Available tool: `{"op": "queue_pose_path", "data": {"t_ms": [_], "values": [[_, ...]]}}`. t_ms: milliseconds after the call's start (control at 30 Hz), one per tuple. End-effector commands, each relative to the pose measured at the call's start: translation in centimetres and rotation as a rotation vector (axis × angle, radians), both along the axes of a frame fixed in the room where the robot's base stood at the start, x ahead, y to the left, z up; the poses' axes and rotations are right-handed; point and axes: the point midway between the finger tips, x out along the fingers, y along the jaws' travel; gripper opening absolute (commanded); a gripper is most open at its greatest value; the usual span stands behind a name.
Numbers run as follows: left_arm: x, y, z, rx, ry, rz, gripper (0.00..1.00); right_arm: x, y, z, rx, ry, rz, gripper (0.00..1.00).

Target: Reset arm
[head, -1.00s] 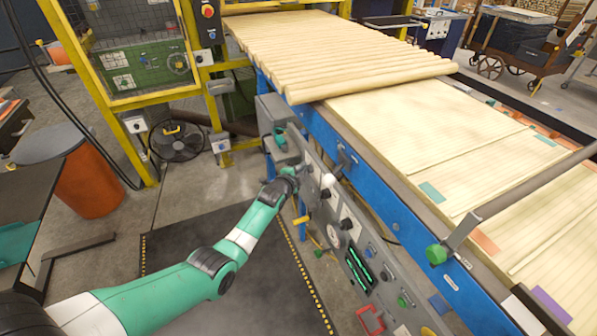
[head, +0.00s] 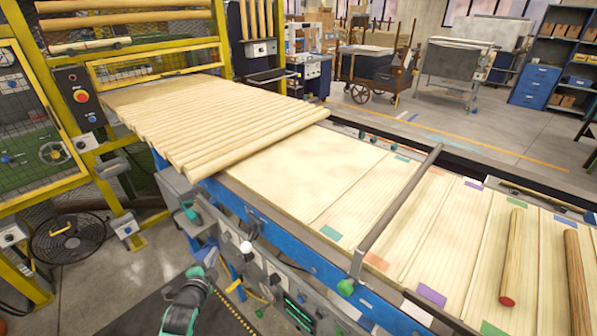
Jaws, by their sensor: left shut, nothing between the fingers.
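My left arm, green with dark joints, comes in at the bottom left of the head view. Its left gripper (head: 209,262) is shut and empty, in front of the grey control panel (head: 262,272) on the conveyor's near side. Whether it touches the panel is unclear. My right gripper is not in view.
Several pale wooden rods (head: 215,120) lie side by side on the conveyor. A grey bar (head: 400,205) with a green knob crosses its bed. A red-ended rod (head: 515,255) and a darker rod (head: 577,280) lie at right. A yellow-framed cage and floor fan (head: 68,238) stand at left.

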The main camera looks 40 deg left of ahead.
Motion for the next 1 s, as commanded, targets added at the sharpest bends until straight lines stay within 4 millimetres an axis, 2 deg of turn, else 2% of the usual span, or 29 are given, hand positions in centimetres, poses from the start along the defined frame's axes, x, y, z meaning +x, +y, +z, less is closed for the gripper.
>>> {"op": "queue_pose_path", "data": {"t_ms": [167, 267, 367, 500, 567, 600, 667, 700, 767, 800, 867, 900, 967, 1000], "values": [[0.5, -0.2, 0.8, -0.002, -0.02, -0.004, 0.0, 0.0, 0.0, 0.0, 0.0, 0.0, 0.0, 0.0], [2.4, -1.0, 4.2, -0.014, -0.1, -0.021, 0.0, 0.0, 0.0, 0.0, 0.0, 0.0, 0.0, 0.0], [5.5, -3.1, 10.3, -0.052, -0.249, -0.059, 0.0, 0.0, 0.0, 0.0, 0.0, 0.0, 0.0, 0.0], [9.0, -8.2, 21.2, -0.153, -0.509, -0.155, 0.0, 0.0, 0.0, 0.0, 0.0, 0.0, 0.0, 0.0], [9.8, -10.8, 26.0, -0.207, -0.619, -0.207, 0.0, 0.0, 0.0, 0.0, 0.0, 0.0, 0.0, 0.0], [10.0, -12.7, 29.1, -0.247, -0.691, -0.246, 0.0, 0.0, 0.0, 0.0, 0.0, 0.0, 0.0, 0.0], [9.9, -15.6, 33.6, -0.314, -0.796, -0.308, 0.0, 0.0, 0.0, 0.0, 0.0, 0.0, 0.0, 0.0], [9.5, -17.6, 36.5, -0.361, -0.864, -0.355, 0.0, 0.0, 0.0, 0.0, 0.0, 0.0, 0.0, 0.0], [8.5, -20.6, 40.9, -0.44, -0.964, -0.43, 0.0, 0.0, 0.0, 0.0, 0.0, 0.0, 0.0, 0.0], [7.5, -22.7, 43.6, -0.495, -1.026, -0.484, 0.0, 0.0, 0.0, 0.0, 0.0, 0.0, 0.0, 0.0], [5.5, -25.7, 47.6, -0.587, -1.118, -0.572, 0.0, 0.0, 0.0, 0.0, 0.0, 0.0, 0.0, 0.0], [3.9, -27.7, 50.2, -0.65, -1.176, -0.634, 0.0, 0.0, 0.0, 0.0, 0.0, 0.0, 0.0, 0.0], [1.0, -30.6, 53.7, -0.754, -1.257, -0.736, 0.0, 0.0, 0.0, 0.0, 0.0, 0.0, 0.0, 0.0], [-1.2, -32.3, 55.9, -0.827, -1.308, -0.807, 0.0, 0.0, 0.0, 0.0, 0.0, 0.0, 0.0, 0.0]]}}
